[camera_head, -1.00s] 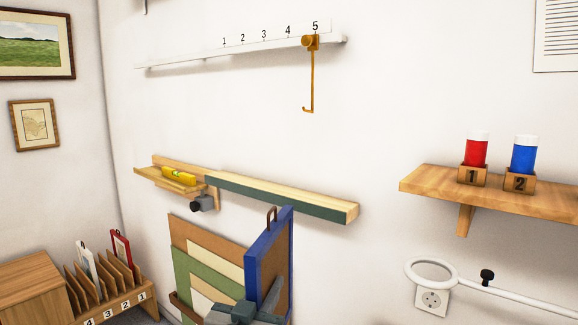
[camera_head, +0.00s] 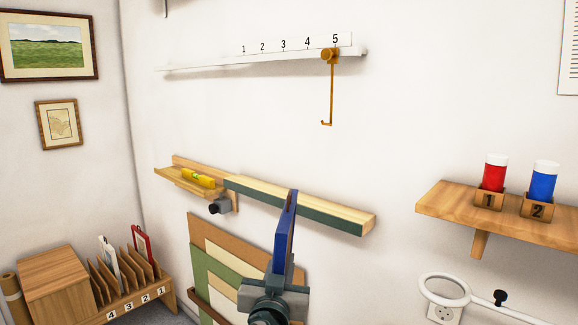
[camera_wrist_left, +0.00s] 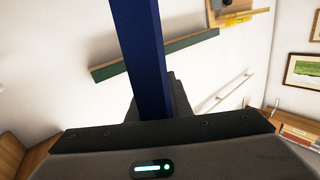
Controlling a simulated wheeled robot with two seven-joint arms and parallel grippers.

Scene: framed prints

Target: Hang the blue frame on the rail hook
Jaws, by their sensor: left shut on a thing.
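The blue frame (camera_head: 286,240) is upright and seen nearly edge-on in the head view. My left gripper (camera_head: 272,290) is shut on its lower part. In the left wrist view the blue frame (camera_wrist_left: 146,55) rises from between the jaws, which it largely hides. The brass rail hook (camera_head: 331,95) hangs from the white rail (camera_head: 215,66) below the number 5, with its open tip at the bottom. The frame is below and left of the hook, apart from it. My right gripper is not in view.
A wooden ledge with a green front (camera_head: 300,205) runs along the wall behind the frame. A small shelf holds a yellow level (camera_head: 198,179). Boards (camera_head: 220,255) lean below. A shelf (camera_head: 450,205) with red and blue bottles is at right. The wall around the hook is clear.

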